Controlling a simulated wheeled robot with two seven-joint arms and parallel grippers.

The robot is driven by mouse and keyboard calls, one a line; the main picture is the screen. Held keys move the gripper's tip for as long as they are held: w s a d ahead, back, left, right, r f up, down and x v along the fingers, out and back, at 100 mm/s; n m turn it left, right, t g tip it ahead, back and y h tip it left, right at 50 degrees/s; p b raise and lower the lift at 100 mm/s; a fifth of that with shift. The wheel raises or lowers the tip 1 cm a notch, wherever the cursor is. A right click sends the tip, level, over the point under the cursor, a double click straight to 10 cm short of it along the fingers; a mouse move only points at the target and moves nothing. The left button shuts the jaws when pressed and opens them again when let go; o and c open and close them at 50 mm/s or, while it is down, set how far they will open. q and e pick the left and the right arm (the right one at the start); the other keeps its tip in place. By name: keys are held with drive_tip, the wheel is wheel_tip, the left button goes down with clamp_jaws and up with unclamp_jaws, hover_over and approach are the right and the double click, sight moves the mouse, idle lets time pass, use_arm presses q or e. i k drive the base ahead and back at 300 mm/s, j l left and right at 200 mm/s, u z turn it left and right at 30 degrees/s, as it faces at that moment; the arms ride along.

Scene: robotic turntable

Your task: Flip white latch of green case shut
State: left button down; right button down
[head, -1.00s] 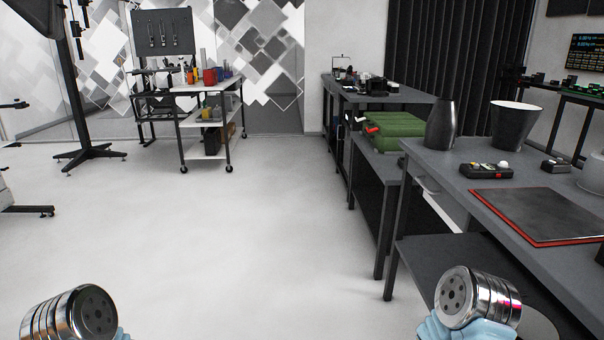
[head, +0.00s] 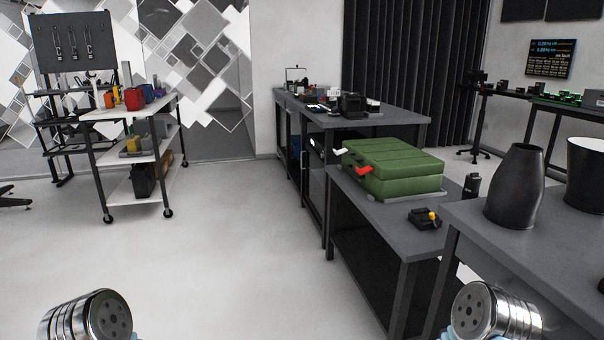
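The green case (head: 400,168) lies with its lid down on a low dark table right of the middle in the head view. On its left-facing side, a white latch (head: 341,152) sticks out near the far corner and a red latch (head: 364,171) sticks out nearer to me. Both latches stand away from the case wall. My two arms show only as metallic links at the bottom left and bottom right, far from the case. No gripper fingers are in view.
The dark table (head: 402,235) under the case also holds a small black device with a yellow knob (head: 428,217). A nearer table with a dark vase (head: 515,185) stands at right. A wheeled cart (head: 122,135) stands at left. The floor (head: 230,240) between is clear.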

sight(344, 150)
drive_tip(key=i+j+z, duration=0.4)
drive_tip(key=j, duration=0.25)
drive_tip(key=i+j+z, duration=0.2)
drive_tip(key=i+j, duration=0.35)
drive_tip(key=i, duration=0.3)
drive_tip(key=i+j+z, duration=0.1)
drive_tip(key=i, duration=0.4)
drive_tip(key=i+j, duration=0.3)
drive_tip(key=i, duration=0.2)
drive_tip(key=i+j+z, duration=0.1)
drive_tip(key=i+j, duration=0.15)
drive_tip(key=i, duration=0.2)
